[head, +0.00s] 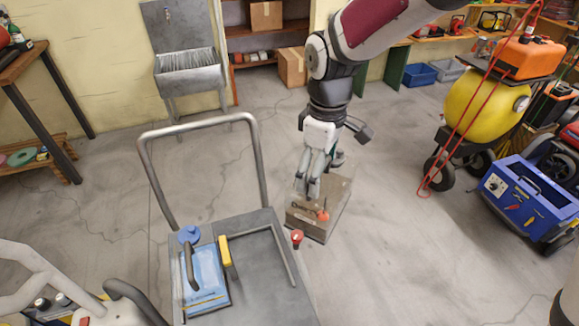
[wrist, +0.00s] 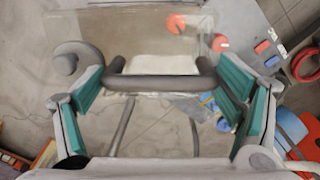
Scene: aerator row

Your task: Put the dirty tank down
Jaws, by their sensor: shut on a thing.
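The dirty tank (head: 312,222) is a clear box with brownish contents and a red cap, just beyond the right back corner of the grey cart (head: 250,250) in the head view. My gripper (head: 314,188) is above it, shut on its dark handle. In the wrist view the handle bar (wrist: 160,84) lies between the teal finger pads of my gripper (wrist: 160,95), with the clear tank top and red caps beyond. I cannot tell whether the tank's bottom touches the floor.
A blue tank (head: 205,285) with a dark handle lies on the cart, beside a yellow piece (head: 224,251). A red knob (head: 297,236) is at the cart's right edge. A yellow compressor (head: 484,110) and blue machine (head: 530,200) stand right.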

